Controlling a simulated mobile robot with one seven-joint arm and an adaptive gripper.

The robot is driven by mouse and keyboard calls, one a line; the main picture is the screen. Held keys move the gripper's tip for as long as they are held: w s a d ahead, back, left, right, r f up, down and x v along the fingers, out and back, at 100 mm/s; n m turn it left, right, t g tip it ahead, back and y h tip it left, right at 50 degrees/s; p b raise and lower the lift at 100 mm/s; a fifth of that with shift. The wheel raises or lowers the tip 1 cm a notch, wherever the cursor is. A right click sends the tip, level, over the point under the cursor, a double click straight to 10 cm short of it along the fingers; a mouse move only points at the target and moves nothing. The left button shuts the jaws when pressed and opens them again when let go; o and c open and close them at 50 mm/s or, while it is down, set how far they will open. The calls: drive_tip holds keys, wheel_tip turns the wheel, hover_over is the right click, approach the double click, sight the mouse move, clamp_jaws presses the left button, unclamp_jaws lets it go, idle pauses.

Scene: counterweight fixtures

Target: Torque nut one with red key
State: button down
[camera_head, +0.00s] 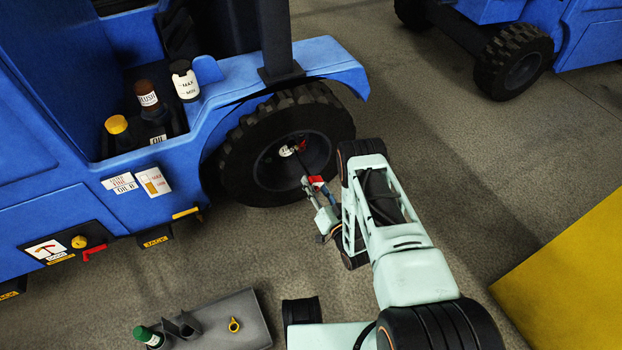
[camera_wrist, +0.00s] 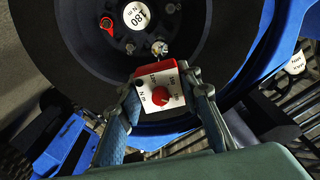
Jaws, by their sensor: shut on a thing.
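The red key (camera_head: 317,181) is a red and white block with a round red dial; it also shows in the wrist view (camera_wrist: 161,94). My gripper (camera_head: 322,198) is shut on it, with one finger on each side in the wrist view (camera_wrist: 160,86). A thin dark shaft runs from the key toward the hub of the black wheel (camera_head: 236,165). In the wrist view a metallic nut (camera_wrist: 159,48) lies just beyond the key's far end; I cannot tell whether they touch. Which nut is number one is unclear.
The blue vehicle (camera_head: 150,210) fills the left, with bottles (camera_head: 147,96) in its bay. A grey tray (camera_head: 255,308) on the floor bears a yellow ring (camera_head: 234,325) and a green-capped bottle (camera_head: 150,338). Floor right of my arm is clear up to a yellow area (camera_head: 570,280).

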sight(303, 165)
drive_tip(key=shift+b+x, duration=0.85)
drive_tip(key=shift+x, duration=1.6)
drive_tip(key=shift+b+x, duration=0.65)
drive_tip(key=shift+x, duration=1.15)
idle(0.6)
drive_tip(key=m, duration=0.5)
drive_tip(key=shift+m, duration=0.9)
drive_tip(key=m, duration=0.5)
